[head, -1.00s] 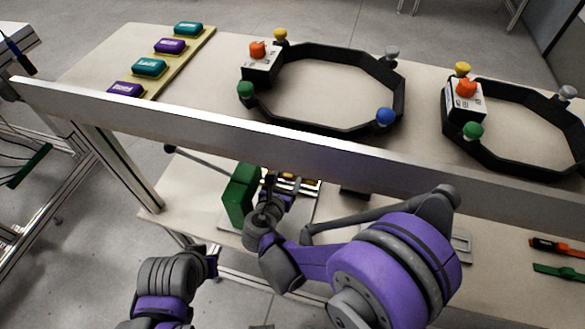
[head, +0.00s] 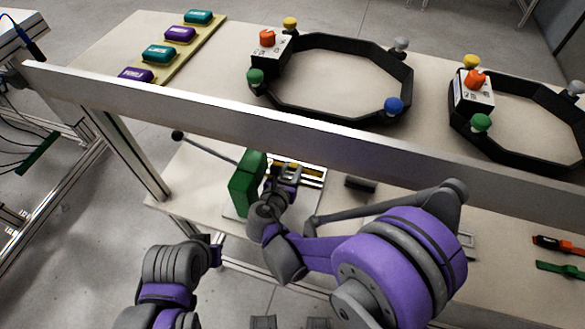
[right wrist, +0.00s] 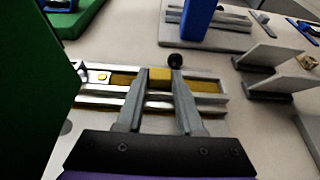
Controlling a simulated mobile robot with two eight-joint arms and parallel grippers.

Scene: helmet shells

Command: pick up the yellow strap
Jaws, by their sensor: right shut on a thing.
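The yellow strap (right wrist: 160,75) shows as a yellow block between my right fingertips in the right wrist view. Yellow strips run along the metal rails (right wrist: 212,98) on both sides of the fingers; whether they are one piece with the block I cannot tell. In the head view some yellow (head: 312,172) shows on the lower shelf, partly hidden by my right gripper (head: 287,172). My right gripper (right wrist: 159,85) is shut on the strap, low at the rails. My left gripper (head: 214,252) is in front of the lower shelf; its fingers are unclear.
A tall green block (head: 246,184) stands close left of my right gripper. The upper table's pale front beam (head: 300,130) passes above the arm. Black helmet rings (head: 340,110) stand on the upper table. An orange strap (head: 558,244) and a green strap (head: 560,269) lie at the right.

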